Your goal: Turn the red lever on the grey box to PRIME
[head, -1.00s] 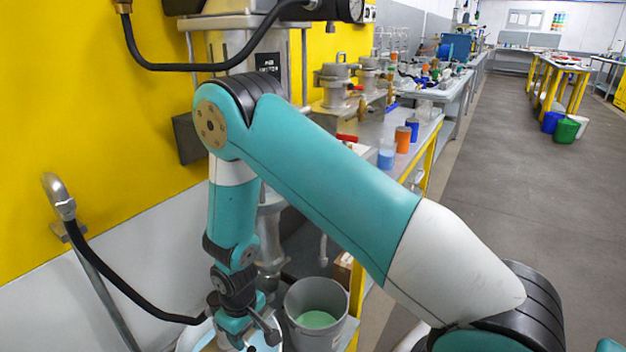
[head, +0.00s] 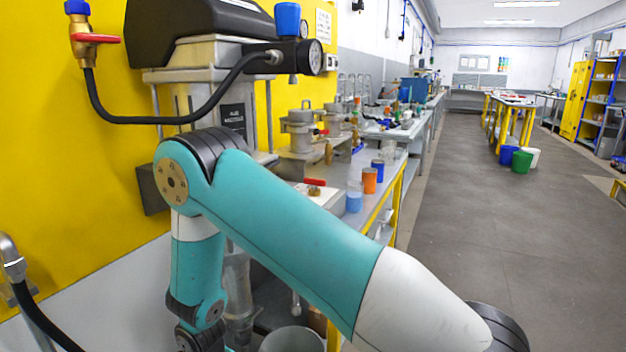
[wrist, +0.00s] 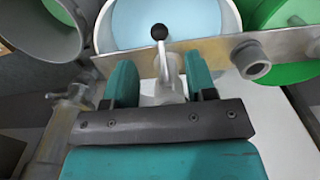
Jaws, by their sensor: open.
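I cannot make out a grey box marked PRIME in either view. In the head view, a red lever (head: 95,38) sits on a blue-topped valve on the yellow wall at the upper left. A second red lever (head: 314,182) sits on a brass fitting over a white plate on the bench. My gripper (wrist: 159,62) shows only in the wrist view. It is open, with its teal fingers on either side of a silver lever with a black knob (wrist: 159,32). I cannot tell whether the fingers touch that lever. No red lever shows in the wrist view.
A metal bracket plate (wrist: 210,50) crosses in front of the gripper. Beyond it are a bucket of pale blue liquid (wrist: 190,20), a grey bucket (wrist: 45,30) and a green bucket (wrist: 300,70). A black hose (head: 140,119) hangs by the agitator. The floor aisle at right is clear.

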